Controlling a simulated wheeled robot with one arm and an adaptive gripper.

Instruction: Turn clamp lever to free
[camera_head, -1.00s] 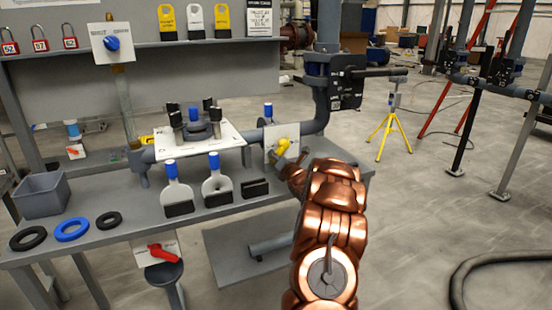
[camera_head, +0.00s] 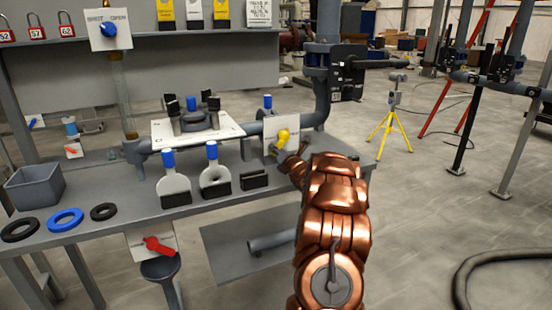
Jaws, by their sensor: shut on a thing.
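A yellow lever (camera_head: 282,136) sits on a white plate (camera_head: 270,130) at the right end of the bench pipe; I take it to be the clamp lever. Its handle tilts down and to the left. Any lettering on the plate is too small to read. My gripper (camera_head: 286,157) is just below and right of the lever, at the end of my copper-coloured arm. It is shut on the yellow lever, though the contact is small and partly hidden by my wrist.
The grey bench (camera_head: 110,238) holds two blue-topped paddles (camera_head: 214,176), a black block (camera_head: 254,180), several rings and a grey bin (camera_head: 36,186). A red lever (camera_head: 158,245) is below the bench edge. A yellow tripod (camera_head: 388,128) stands right. Floor between is clear.

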